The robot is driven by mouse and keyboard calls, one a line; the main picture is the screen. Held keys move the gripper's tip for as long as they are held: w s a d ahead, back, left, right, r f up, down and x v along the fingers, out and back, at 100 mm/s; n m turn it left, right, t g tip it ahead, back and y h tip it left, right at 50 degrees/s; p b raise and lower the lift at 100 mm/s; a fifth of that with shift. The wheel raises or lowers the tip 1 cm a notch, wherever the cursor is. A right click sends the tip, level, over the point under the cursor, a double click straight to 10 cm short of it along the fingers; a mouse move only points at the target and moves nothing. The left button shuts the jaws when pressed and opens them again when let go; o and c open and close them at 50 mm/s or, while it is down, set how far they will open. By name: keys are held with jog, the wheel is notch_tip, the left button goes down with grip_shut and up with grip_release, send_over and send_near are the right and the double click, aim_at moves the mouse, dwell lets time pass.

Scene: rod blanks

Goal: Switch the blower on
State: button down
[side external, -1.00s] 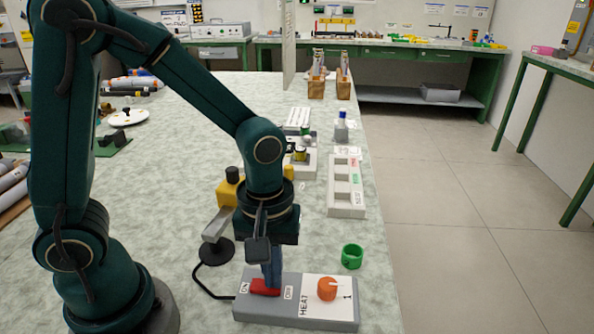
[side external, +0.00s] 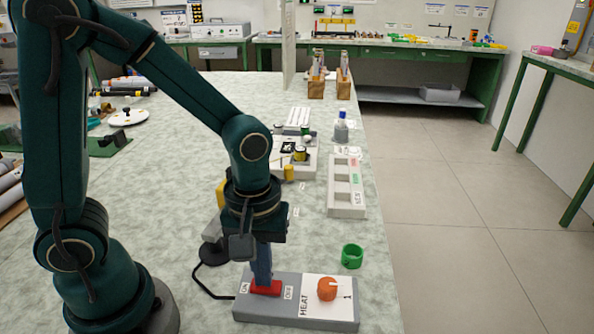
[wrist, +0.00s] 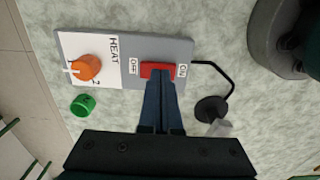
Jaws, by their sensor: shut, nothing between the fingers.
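The grey control box (side external: 255,314) lies on the bench near the front edge of the side view. A red rocker switch (side external: 266,288) sits on it between an ON label (side external: 244,288) and an OFF label (side external: 289,292). My gripper (side external: 262,283) is shut and empty, pointing down with its tips at the switch. In the wrist view the fingertips (wrist: 162,78) overlap the red switch (wrist: 148,70) and hide part of it. Whether they press on it I cannot tell. An orange HEAT knob (side external: 327,289) stands on the white panel of the same box.
A green ring (side external: 352,256) lies just behind the box. A black cable (side external: 205,289) runs from the box to a round black base (side external: 213,252) beside my gripper. A grey tray with slots (side external: 346,205) lies farther back. The floor is right of the bench.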

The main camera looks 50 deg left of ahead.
notch_tip(320, 180, up, 14)
dwell(0.6)
jog(key=shift+w+d, duration=0.35)
jog(key=shift+d, duration=0.25)
jog(key=shift+f, duration=0.15)
send_near(272, 287)
notch_tip(272, 287, down, 5)
jog(key=shift+w+d+f, duration=0.1)
jog(key=shift+d+f, duration=0.05)
jog(key=shift+f, duration=0.8)
